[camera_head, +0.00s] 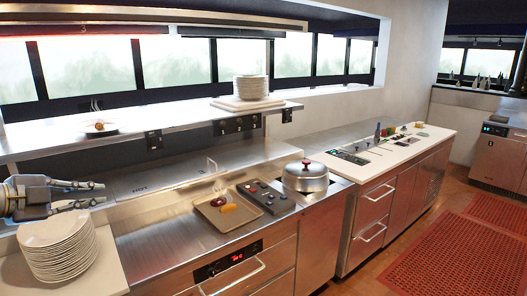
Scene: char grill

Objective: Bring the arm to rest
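My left gripper (88,194) comes in from the left edge, above and just behind a stack of white plates (58,250). Its two fingers point right and are spread apart, with nothing between them. The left arm is cut off by the left edge of the view. My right gripper is not in view.
A tray (228,219) with small food items lies on the steel counter. A domed lid (305,177) stands right of a dark control panel (265,196). An upper shelf (185,128) holds plates (251,87). The floor with red mats (440,245) is clear.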

